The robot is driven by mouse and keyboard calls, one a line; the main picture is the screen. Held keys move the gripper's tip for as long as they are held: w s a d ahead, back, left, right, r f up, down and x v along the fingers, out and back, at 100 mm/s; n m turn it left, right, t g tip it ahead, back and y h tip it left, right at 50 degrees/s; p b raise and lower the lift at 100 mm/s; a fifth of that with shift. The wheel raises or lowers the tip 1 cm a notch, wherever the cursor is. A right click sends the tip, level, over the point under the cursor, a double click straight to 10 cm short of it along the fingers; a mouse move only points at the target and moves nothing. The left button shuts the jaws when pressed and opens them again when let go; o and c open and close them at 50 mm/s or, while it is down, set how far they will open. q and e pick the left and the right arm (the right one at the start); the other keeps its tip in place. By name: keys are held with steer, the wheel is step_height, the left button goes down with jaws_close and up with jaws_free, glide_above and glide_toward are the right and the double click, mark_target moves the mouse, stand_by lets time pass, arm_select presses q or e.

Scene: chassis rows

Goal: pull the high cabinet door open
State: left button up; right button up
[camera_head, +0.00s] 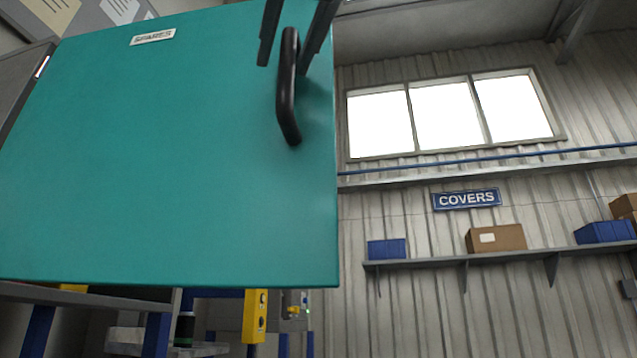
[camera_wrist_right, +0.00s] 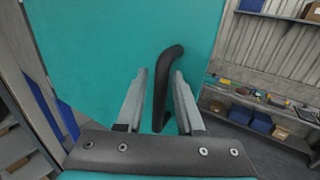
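The high cabinet door (camera_head: 170,160) is a teal panel with a "SPARES" label, filling the left half of the head view. It also fills the middle of the right wrist view (camera_wrist_right: 100,50). How far it stands from its frame is not clear. Its black bar handle (camera_head: 288,100) is near the door's right edge and also shows in the wrist view (camera_wrist_right: 163,85). My right gripper (camera_head: 289,50) is open, with one finger on each side of the handle's upper end. In the wrist view (camera_wrist_right: 160,80) the handle lies nearer the right finger; contact is unclear. My left gripper is out of view.
A wall shelf (camera_head: 465,257) with blue bins and a cardboard box (camera_head: 496,238) is at the right, under a "COVERS" sign (camera_head: 467,199). A yellow post (camera_head: 255,315) stands below the door. The wrist view shows a cluttered bench (camera_wrist_right: 250,108) at right.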

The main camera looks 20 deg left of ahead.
steer(key=shift+o, duration=0.8)
steer(key=shift+w+f, duration=0.1)
steer(key=b+v, duration=0.2)
steer(key=v, duration=1.3)
